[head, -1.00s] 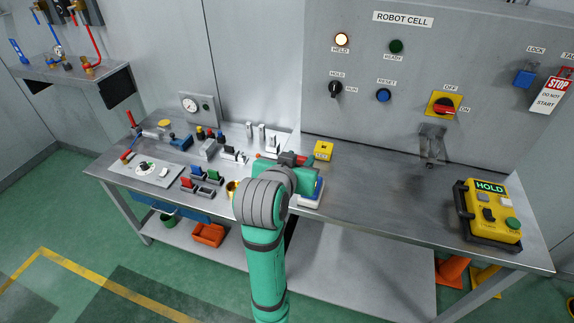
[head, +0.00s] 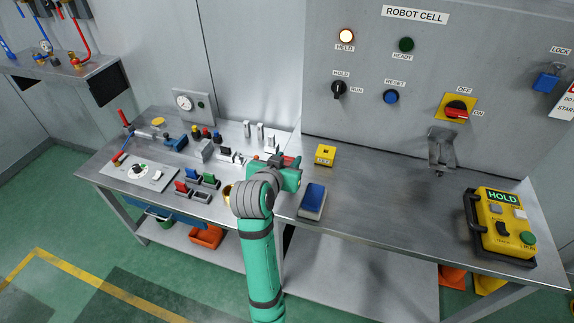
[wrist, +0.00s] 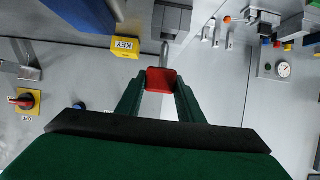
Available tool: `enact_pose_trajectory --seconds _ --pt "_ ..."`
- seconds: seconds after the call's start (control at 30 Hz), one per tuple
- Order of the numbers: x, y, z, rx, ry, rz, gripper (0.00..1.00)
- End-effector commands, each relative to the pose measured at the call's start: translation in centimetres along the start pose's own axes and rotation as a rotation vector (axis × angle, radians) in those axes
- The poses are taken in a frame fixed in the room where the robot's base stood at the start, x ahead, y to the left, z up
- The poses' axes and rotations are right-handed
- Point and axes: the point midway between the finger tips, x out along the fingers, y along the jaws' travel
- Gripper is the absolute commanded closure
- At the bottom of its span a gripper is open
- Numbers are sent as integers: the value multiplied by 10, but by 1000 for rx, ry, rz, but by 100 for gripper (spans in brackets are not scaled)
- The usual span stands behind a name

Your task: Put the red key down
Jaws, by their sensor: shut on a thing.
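My gripper (wrist: 160,88) is shut on the red key in the wrist view. The key's red head (wrist: 161,79) sits between the two green fingers, with its metal shaft (wrist: 164,55) pointing away from them. In the head view my gripper (head: 277,162) is over the middle of the bench, with a bit of red showing at its far side. My arm hides most of the key there. The yellow KEY block (head: 325,155) stands on the bench just right of my gripper; it also shows in the wrist view (wrist: 125,48).
A blue-topped block (head: 312,198) stands on the bench (head: 385,205) in front of the KEY block. Several switches and small fittings crowd the bench to the left. A yellow HOLD pendant (head: 503,222) stands at the right. The bench between KEY block and pendant is clear.

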Motion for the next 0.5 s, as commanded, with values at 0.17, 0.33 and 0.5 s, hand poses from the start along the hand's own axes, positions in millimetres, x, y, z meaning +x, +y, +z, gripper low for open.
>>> enact_pose_trajectory --seconds 0.17,0.33,0.5 --pt "11 -3 23 -3 -5 -1 88" --pt "16 -4 32 -2 -1 -3 88" --pt "15 -5 32 -2 -1 -5 88"
